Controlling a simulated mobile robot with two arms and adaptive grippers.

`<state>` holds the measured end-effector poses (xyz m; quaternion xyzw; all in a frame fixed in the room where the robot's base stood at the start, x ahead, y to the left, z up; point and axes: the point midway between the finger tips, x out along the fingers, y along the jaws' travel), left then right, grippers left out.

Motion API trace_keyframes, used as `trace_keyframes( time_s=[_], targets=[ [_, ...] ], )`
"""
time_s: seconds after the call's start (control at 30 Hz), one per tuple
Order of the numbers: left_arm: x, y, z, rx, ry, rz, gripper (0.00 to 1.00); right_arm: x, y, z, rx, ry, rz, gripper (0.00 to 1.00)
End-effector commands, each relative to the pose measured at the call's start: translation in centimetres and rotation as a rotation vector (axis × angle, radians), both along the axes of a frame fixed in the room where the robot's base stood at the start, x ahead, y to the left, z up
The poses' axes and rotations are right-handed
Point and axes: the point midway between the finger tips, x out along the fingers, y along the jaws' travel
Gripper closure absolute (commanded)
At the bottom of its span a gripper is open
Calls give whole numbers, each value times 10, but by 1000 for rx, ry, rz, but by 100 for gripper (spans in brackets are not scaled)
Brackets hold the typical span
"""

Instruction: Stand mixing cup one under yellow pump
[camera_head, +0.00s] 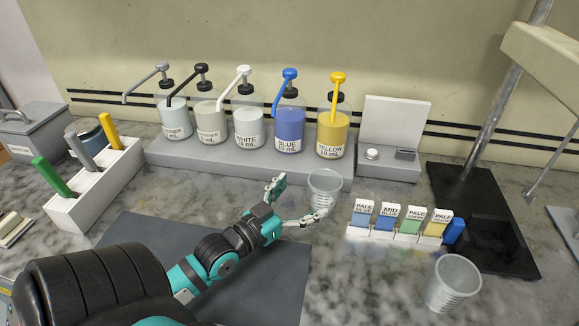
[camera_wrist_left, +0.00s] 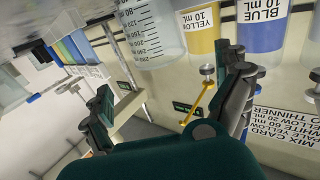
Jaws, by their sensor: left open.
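One clear plastic cup (camera_head: 325,185) stands upright at the front edge of the pump platform, in front of the yellow pump bottle (camera_head: 333,135). The yellow pump (camera_head: 338,80) has its spout pointing down at the bottle's front. My left gripper (camera_head: 303,198) is open just left of this cup, with its fingers apart and the cup beyond their tips. In the left wrist view the graduated cup (camera_wrist_left: 152,35) shows upside down, near the open fingers (camera_wrist_left: 168,78). A second clear cup (camera_head: 453,283) stands at the lower right. I cannot tell which is cup one. My right gripper is not in view.
Other pump bottles, including blue (camera_head: 289,125) and white (camera_head: 248,125), stand left of yellow on the grey platform (camera_head: 190,158). A swatch rack (camera_head: 385,237) is right of the gripper. A scale-like box (camera_head: 388,168) stands behind it. A dark mat (camera_head: 270,290) lies under my left arm.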

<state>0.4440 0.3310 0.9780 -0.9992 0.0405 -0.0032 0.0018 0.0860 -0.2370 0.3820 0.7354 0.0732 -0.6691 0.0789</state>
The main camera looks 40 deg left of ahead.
Motion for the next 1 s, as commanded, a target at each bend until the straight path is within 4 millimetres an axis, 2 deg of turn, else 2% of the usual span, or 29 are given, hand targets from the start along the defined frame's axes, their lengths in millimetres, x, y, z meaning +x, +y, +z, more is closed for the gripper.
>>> trace_keyframes(
  time_s=[0.1,0.3,1.0],
  targets=[
    [-19,1,-2,0,3,-1,0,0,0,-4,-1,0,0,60],
    [-34,2,0,0,0,-1,0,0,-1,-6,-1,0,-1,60],
    [-36,3,0,0,-1,-1,0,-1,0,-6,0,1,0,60]
  ],
)
